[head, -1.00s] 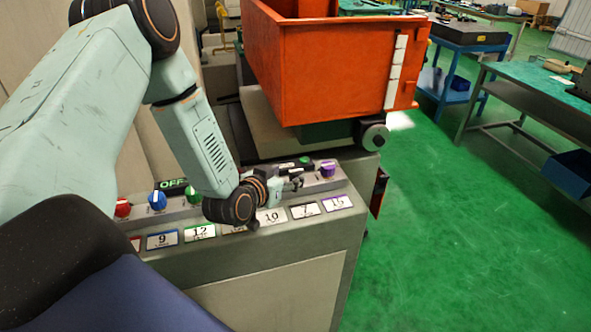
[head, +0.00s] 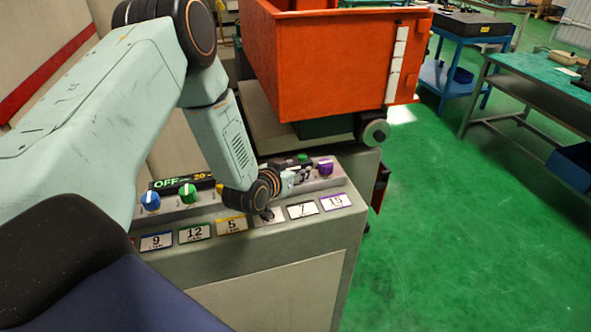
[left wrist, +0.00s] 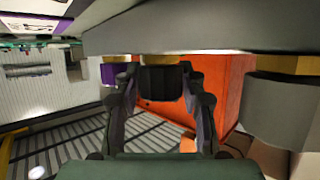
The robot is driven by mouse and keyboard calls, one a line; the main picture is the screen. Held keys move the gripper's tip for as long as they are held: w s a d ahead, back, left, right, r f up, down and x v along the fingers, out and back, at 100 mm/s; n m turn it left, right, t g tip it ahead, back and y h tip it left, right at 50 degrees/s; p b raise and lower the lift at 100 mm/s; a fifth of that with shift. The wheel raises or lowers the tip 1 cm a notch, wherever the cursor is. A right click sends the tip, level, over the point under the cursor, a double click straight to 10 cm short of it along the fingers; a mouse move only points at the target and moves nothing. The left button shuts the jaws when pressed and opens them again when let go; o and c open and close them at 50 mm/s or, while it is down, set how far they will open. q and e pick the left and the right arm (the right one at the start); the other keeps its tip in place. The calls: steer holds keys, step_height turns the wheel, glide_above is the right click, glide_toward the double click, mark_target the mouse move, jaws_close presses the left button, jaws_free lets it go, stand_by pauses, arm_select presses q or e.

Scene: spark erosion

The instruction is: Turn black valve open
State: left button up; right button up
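A black knob (left wrist: 162,82), the black valve, shows in the left wrist view, standing out from the panel on a brass-coloured base. My left gripper (left wrist: 160,88) is open, one finger on each side of this knob; I cannot tell whether the fingers touch it. In the head view, my left gripper (head: 296,176) is at the control panel (head: 290,257), above the black-framed label 7 (head: 302,210) and left of the purple knob (head: 326,166). There it largely hides the black knob. My right gripper is not in view.
The purple knob (left wrist: 108,73) and a grey knob (left wrist: 285,105) flank the black one closely. Blue (head: 150,200) and green (head: 188,193) knobs stand further left. An orange bin (head: 340,65) stands behind the panel. Green floor (head: 450,240) is clear at right.

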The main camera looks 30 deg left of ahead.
arm_select(q)
steer(key=shift+s+r, duration=0.4)
steer(key=shift+s, duration=0.15)
steer(key=c, duration=0.4)
steer(key=shift+c, duration=1.3)
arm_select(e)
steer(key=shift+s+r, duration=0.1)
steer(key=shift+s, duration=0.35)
